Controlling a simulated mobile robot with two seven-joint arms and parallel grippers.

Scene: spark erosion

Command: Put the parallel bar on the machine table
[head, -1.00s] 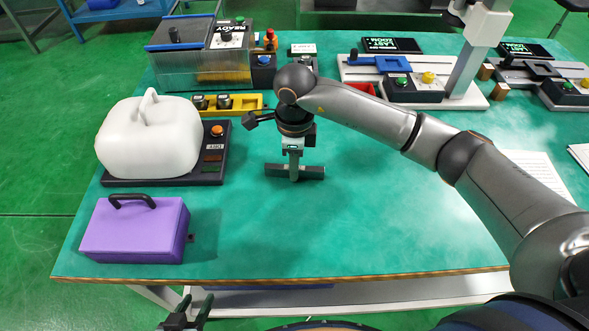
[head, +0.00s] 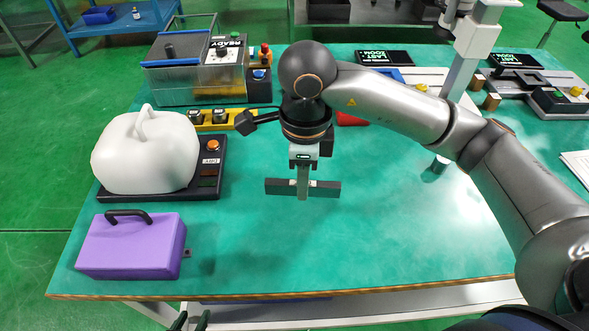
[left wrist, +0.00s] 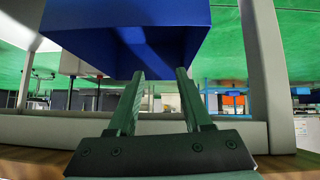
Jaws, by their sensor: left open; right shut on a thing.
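The parallel bar (head: 327,188) is a dark grey bar, level and lying crosswise in the head view. My right gripper (head: 303,184) points down and is shut on its middle, holding it above the green bench top. My left gripper (head: 190,322) shows only in part at the bottom edge of the head view. In the left wrist view, my left gripper (left wrist: 160,75) is open and empty, below a blue box-like thing (left wrist: 95,45). A machine with a clear-walled tank (head: 205,85) marked READY stands at the back left. I cannot tell a machine table inside it.
A white canister (head: 145,155) stands on a black base at the left, with a purple case (head: 130,248) in front. A yellow rail (head: 235,118) lies by the tank. The bench's front middle is clear.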

